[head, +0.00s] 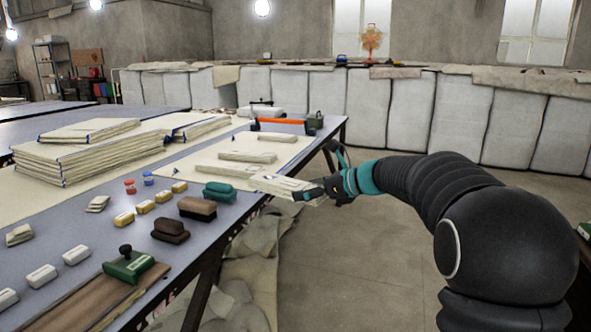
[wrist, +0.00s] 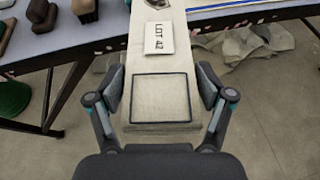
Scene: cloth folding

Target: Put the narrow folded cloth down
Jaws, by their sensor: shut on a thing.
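The narrow folded cloth (head: 283,184) is pale cream and lies level between the fingers of my gripper (head: 316,193), at the table's right edge. In the wrist view my gripper (wrist: 162,88) has one finger on each long side of the cloth (wrist: 160,60), which shows a white lot label and a dark square outline. The cloth's near end sticks out past the table edge. Its far end is over the table, but I cannot tell whether it touches the surface. Similar narrow cloths (head: 248,156) lie behind it on a cream sheet (head: 196,158).
The long grey-blue table (head: 75,221) holds a large stack of folded cloth (head: 90,157). Brushes (head: 197,208), small blocks and a green-topped tool (head: 129,264) lie near its front edge. An orange-handled item (head: 280,126) stands farther back.

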